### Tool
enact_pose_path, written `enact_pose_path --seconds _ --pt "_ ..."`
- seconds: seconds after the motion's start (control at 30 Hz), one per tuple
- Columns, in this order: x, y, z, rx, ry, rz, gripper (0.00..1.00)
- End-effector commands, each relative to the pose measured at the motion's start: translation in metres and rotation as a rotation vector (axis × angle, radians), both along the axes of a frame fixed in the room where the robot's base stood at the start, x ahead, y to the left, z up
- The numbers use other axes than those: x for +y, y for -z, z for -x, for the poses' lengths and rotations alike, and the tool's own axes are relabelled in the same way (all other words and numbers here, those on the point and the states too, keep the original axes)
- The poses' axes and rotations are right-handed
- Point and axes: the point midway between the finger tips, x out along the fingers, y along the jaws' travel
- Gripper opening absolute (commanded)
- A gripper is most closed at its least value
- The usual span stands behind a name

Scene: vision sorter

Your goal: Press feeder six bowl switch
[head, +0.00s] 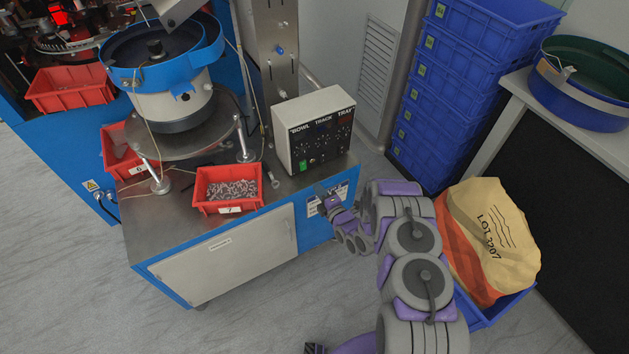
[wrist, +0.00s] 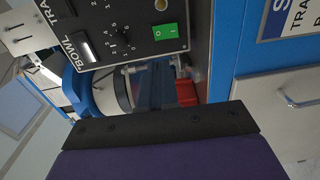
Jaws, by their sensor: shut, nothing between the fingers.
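The control box (head: 315,130), with a black panel headed BOWL, TRACK and TRAY, stands on the right of the steel bench top. In the wrist view the panel (wrist: 112,22) is close at the upper left. A pale rocker switch (wrist: 87,49) sits beside the word BOWL, near a dial. A green switch (wrist: 165,31) is at the panel's lower corner; it also shows in the head view (head: 303,165). My gripper (head: 322,194) is shut and empty, in front of and below the box, apart from it. Its dark fingers also show in the wrist view (wrist: 155,85).
Stacked blue crates (head: 440,100) and a yellow sack (head: 490,235) are at the right. Floor is clear in front.

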Motion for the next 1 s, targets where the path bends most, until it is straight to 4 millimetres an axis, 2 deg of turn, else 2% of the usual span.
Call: enact_pose_path --seconds 0.1,0.3,0.63,0.87,1.0 --pt "-0.014 -0.002 0.013 0.003 0.004 -0.005 0.0" --pt "-0.019 -0.003 0.022 0.002 0.002 -0.006 0.0" --pt "-0.013 -0.002 0.023 0.0 0.001 0.001 0.0" --pt "-0.018 -0.003 0.022 0.002 0.001 -0.002 0.0" --pt "-0.023 -0.009 0.014 0.033 0.008 0.005 0.0"
